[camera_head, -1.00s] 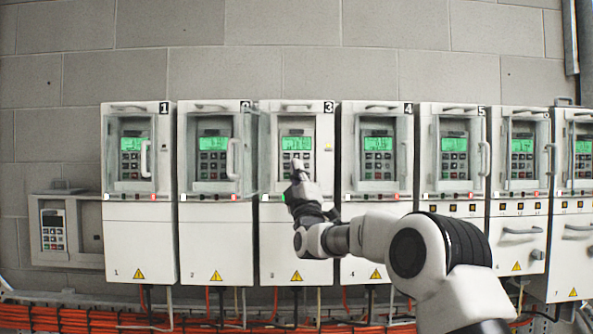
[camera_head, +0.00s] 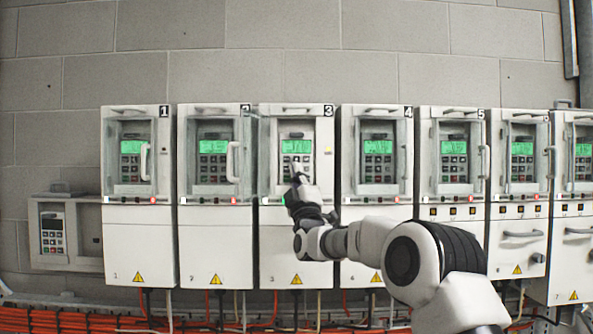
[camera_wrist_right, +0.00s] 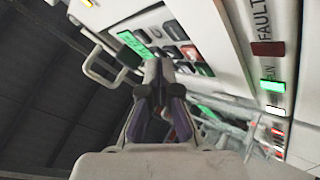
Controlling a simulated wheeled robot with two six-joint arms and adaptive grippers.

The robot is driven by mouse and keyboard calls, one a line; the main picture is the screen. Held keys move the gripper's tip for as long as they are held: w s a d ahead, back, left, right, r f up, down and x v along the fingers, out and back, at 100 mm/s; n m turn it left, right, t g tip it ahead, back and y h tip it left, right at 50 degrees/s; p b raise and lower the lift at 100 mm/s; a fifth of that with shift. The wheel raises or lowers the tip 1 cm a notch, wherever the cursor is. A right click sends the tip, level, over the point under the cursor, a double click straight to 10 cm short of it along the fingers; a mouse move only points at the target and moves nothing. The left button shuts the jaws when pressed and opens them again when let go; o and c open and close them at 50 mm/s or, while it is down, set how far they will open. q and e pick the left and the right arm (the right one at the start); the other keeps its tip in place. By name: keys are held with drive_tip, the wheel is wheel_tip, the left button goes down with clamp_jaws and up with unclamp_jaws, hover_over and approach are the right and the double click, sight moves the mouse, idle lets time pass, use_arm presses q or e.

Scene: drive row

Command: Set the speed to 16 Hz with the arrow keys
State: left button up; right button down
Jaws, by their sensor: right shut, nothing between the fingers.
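Drive 3 (camera_head: 295,220) is the white cabinet in the middle of the row, with its keypad uncovered. Its green display (camera_head: 296,146) is lit, but the digits are too blurred to read. The display also shows in the right wrist view (camera_wrist_right: 134,43). The keypad (camera_wrist_right: 186,52) has dark, red and green keys. My right gripper (camera_head: 298,171) is shut and empty, its fingertips in front of the lower keypad of drive 3. In the right wrist view the closed fingertips (camera_wrist_right: 160,66) are close to the keys; I cannot tell whether they touch. My left gripper is not in view.
Drives 1 (camera_head: 140,240), 2 (camera_head: 215,245) and 4 (camera_head: 365,220) stand close beside drive 3. Door handles (camera_head: 233,161) stick out from the neighbours. A green lamp is lit under drive 3's keypad. Orange cables (camera_head: 60,320) run along below.

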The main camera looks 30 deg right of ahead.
drive_tip(key=shift+w+d+p, duration=0.15)
drive_tip(key=shift+w+p, duration=0.1)
drive_tip(key=shift+p, duration=0.1)
idle(0.3)
idle(0.4)
drive_tip(key=shift+s+a+f+b, duration=0.25)
drive_tip(key=shift+s+b, duration=0.25)
drive_tip(key=shift+b, duration=0.6)
drive_tip(key=shift+s+a+r, duration=0.1)
drive_tip(key=shift+r, duration=0.15)
drive_tip(key=shift+b, duration=0.3)
